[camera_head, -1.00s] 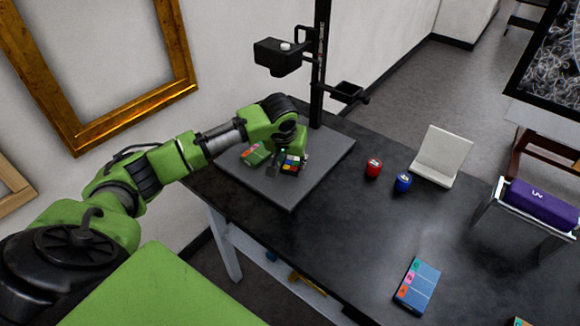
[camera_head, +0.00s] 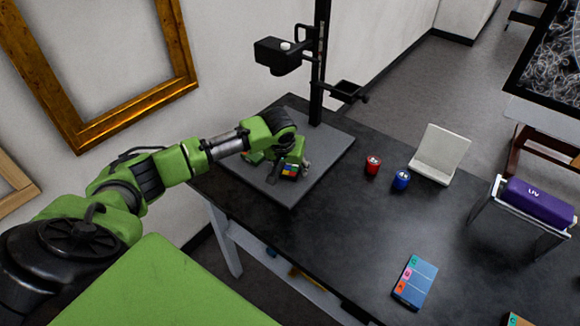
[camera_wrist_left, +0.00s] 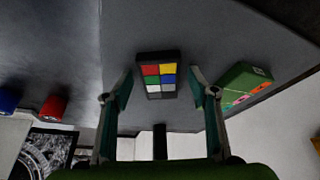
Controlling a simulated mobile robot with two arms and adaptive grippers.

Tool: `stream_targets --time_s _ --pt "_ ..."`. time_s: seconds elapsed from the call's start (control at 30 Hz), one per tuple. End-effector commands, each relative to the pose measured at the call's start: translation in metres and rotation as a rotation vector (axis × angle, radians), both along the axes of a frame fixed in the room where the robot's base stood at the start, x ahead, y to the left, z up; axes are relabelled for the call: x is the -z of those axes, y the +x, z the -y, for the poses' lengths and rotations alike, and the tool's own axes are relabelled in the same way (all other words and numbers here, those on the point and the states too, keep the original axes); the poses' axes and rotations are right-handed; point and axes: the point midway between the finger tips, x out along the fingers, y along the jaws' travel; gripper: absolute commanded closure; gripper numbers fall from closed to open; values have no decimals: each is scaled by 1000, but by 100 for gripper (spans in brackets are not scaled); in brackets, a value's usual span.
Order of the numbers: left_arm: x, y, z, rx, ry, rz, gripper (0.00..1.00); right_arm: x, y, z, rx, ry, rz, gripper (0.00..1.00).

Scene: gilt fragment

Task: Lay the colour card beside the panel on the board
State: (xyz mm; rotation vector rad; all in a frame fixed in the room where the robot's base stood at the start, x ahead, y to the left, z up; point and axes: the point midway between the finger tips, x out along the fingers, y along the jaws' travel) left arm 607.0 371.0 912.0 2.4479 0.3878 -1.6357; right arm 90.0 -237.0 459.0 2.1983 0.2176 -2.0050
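The colour card (camera_head: 289,171), a small dark card with bright colour squares, shows on the grey board (camera_head: 330,160). In the left wrist view the colour card (camera_wrist_left: 155,76) is between and beyond the open fingers of my left gripper (camera_wrist_left: 160,84), with gaps on both sides. In the head view my left gripper (camera_head: 294,160) is just above the card and partly hides it. The panel, green with pink and orange patches, lies on the board and is mostly covered by my arm in the head view; the panel (camera_wrist_left: 243,86) is right of the card in the wrist view. My right gripper is out of view.
A black camera stand (camera_head: 318,75) rises at the board's back. Right of the board are a red pot (camera_head: 373,166), a blue pot (camera_head: 401,180) and a white stand (camera_head: 440,155). A blue box (camera_head: 415,284) lies at the front. The dark table between is clear.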

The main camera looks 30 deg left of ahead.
Motion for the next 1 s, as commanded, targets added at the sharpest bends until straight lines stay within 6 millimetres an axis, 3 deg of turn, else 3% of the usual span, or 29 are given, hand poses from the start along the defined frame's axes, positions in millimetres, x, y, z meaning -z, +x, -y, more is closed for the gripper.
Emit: stream_targets --time_s 0.23,0.7,1.0 --pt "-10 -2 0 1 1 2 46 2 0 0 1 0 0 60" --pt "-94 -35 12 1 0 3 46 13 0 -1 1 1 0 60" --pt "-114 -44 14 0 0 0 46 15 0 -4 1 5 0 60"
